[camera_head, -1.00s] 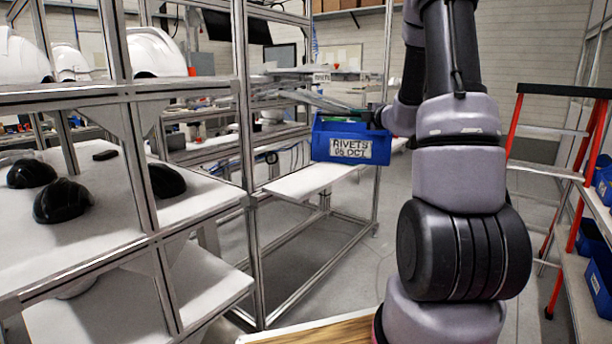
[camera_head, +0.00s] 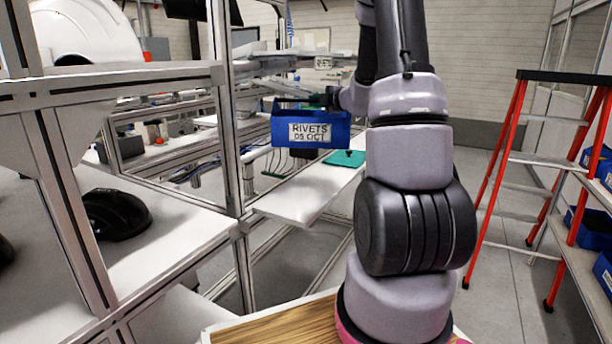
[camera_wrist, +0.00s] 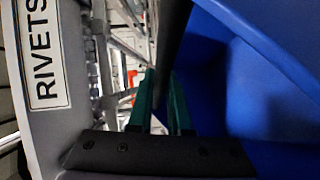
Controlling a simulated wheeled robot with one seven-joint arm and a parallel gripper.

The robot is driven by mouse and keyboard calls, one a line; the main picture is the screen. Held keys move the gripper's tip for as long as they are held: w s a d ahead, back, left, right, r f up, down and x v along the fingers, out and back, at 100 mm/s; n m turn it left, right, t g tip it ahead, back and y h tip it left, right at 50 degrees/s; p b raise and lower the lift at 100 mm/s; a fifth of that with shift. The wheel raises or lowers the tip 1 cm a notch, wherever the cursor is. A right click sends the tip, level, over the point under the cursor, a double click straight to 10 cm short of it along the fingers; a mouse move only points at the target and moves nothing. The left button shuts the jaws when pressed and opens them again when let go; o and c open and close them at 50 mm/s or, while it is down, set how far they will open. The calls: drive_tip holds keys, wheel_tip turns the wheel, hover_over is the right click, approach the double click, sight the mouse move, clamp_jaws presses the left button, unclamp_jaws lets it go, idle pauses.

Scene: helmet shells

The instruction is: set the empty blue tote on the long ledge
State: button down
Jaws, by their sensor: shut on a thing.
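The blue tote (camera_head: 352,131) bears a white label reading RIVETS 05 OCT. It hangs roughly level in the air, above and in front of the long white ledge (camera_head: 292,198). My gripper (camera_head: 328,98) is at the tote's upper rim; the arm hides part of it. The part of the inside in view looks empty.
A metal-framed rack with white shelves (camera_head: 150,240) stands left, holding a black helmet shell (camera_head: 115,214) and a white one (camera_head: 85,30). A red stepladder (camera_head: 495,185) and shelves of blue bins (camera_head: 590,228) stand right. The near part of the ledge is bare.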

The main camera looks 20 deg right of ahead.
wheel_tip(320, 180, down, 17)
drive_tip(key=shift+f, duration=0.15)
idle(0.4)
drive_tip(key=c, duration=0.8)
unclamp_jaws()
drive_tip(key=shift+f, duration=0.1)
drive_tip(key=shift+c, duration=0.2)
